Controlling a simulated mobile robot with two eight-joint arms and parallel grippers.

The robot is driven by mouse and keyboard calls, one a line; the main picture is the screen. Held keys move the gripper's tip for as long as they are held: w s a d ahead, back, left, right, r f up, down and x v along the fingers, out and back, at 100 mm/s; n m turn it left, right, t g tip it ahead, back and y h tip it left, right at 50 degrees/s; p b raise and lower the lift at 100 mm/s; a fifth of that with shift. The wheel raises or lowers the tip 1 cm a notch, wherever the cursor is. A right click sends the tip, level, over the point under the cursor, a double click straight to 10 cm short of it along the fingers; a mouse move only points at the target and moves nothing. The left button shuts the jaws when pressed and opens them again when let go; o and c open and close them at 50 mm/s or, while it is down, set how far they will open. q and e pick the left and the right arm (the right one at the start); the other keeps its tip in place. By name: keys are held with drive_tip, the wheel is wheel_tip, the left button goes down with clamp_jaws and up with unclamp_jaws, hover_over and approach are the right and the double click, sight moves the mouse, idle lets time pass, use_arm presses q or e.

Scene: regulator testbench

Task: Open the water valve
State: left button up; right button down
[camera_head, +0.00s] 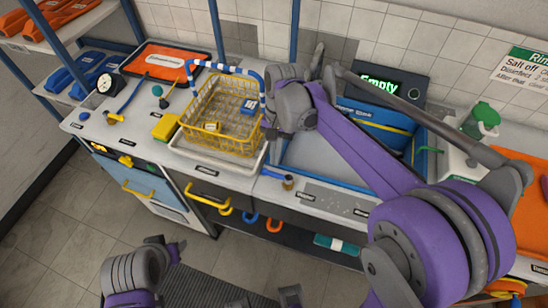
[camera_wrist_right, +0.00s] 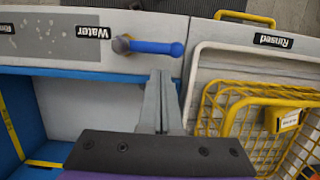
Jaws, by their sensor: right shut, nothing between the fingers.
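The water valve (camera_wrist_right: 150,46) sits on the counter ledge beside the "Water" label (camera_wrist_right: 93,32). It has a brass-coloured body and a blue lever that points right in the wrist view, towards the basket side. In the head view the valve (camera_head: 277,177) is on the front ledge of the sink. My right gripper (camera_wrist_right: 160,76) is shut and empty, its tips just short of the lever in the wrist view, apparently apart from it. In the head view my right gripper (camera_head: 271,132) is between basket and sink, behind the valve. Grey parts of my left arm show low; its fingers are unclear.
A yellow wire basket (camera_head: 186,105) with small blue and yellow items stands in a white tray (camera_head: 217,168) left of the valve. The blue-edged sink (camera_head: 303,155) lies to the right. A display reading "Empty" (camera_head: 380,84) stands behind. A yellow sponge (camera_head: 165,127) lies further left.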

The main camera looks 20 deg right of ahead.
drive_tip(key=shift+s+a+f, duration=0.1)
drive_tip(key=shift+s+a, duration=0.2)
drive_tip(key=shift+s, duration=0.1)
